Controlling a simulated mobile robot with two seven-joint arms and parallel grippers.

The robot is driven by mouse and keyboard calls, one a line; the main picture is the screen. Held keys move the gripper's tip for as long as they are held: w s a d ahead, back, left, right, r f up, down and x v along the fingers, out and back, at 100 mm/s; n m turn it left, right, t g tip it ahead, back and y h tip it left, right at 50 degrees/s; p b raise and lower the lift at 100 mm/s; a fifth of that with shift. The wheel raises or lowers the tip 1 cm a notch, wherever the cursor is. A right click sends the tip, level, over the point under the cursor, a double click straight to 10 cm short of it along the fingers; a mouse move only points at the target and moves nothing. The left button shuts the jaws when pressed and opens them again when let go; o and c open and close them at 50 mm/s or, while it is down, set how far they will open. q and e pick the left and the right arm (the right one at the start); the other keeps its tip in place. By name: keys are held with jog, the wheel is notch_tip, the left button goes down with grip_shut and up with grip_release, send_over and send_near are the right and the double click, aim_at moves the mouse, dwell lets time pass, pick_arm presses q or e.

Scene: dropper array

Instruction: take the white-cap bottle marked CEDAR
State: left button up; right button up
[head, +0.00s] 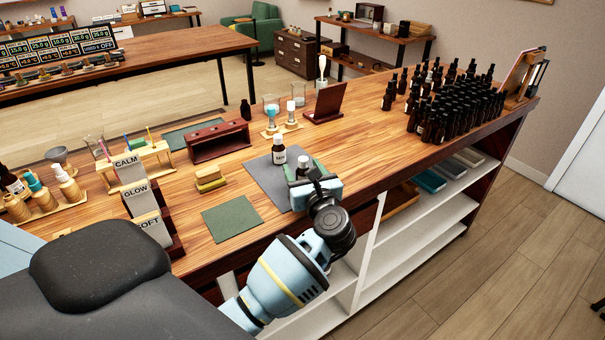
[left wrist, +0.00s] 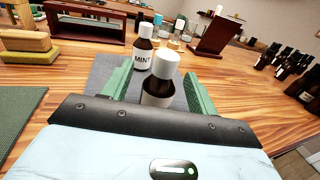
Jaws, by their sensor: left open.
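A brown bottle with a white cap (left wrist: 165,63) stands between the green fingers of my left gripper (head: 308,178) in the left wrist view. The fingers are open, one on each side of it. Its white label is mostly hidden behind the gripper body, so I cannot read its name. In the head view this bottle (head: 302,166) is partly covered by the gripper. A second white-cap bottle, marked MINT (head: 279,151), stands just behind it; it also shows in the left wrist view (left wrist: 142,50). I see no readable CEDAR label. My right gripper is not in view.
Both bottles stand on a grey mat (head: 258,172). A green mat (head: 232,218), yellow blocks (head: 209,180) and a dark red rack (head: 218,141) are to the left. Many dark dropper bottles (head: 455,105) crowd the right end. Signs (head: 140,196) stand at front left.

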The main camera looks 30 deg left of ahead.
pick_arm(q)
jog(key=shift+c, duration=0.3)
jog(key=c, duration=1)
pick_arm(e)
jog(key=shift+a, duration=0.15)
pick_arm(q)
jog(key=shift+r, duration=0.1)
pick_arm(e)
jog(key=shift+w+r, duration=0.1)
